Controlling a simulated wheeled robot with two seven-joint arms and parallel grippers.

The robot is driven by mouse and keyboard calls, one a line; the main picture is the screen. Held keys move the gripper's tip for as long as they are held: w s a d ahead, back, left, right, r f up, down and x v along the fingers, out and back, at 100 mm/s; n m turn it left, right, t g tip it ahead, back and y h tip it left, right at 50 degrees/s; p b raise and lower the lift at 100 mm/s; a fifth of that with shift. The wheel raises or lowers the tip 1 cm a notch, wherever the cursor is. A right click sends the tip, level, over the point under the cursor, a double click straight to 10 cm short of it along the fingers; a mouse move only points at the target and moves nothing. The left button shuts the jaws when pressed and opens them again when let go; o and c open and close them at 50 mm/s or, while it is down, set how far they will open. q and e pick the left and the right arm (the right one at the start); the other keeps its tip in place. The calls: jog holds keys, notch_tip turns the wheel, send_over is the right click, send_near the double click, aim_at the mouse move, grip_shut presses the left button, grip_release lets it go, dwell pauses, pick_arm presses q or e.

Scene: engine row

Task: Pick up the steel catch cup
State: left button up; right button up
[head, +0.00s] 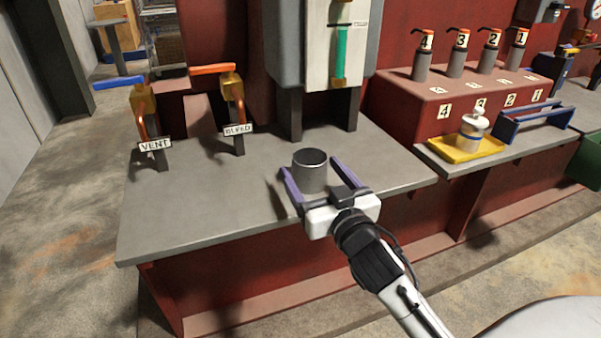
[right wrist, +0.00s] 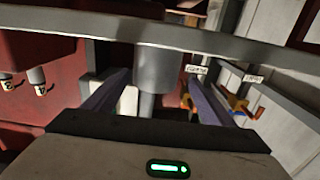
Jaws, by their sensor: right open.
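The steel catch cup (head: 310,174) is a plain grey open-topped cylinder standing upright on the grey bench top (head: 205,205), near its front edge. My right gripper (head: 309,165) reaches in from the front with its two purple fingers spread, one on each side of the cup. The jaws are open, and I cannot tell whether either finger touches the cup. In the right wrist view, which looks upside down, the cup (right wrist: 160,68) shows between the fingers (right wrist: 158,75). My left gripper is not in view.
Behind the cup stands a gauge column with a green tube (head: 341,50). Orange and blue levers marked VENT (head: 155,145) and BLEED (head: 238,130) are at left. At right are a yellow tray (head: 466,150) with a white bottle, a blue rack (head: 535,122) and numbered oil cans.

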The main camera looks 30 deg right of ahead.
aim_at(305, 155)
jog(key=shift+x, duration=1.05)
jog(key=shift+w+d, duration=0.3)
jog(key=shift+w, duration=0.2)
jog(key=x, duration=0.4)
jog(key=shift+w+d+f, duration=0.1)
jog(key=shift+d+f, duration=0.15)
jog(key=shift+d, duration=0.05)
jog(key=shift+w, duration=0.2)
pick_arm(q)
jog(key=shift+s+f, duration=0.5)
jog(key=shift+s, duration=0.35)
pick_arm(e)
jog(key=c, duration=1.2)
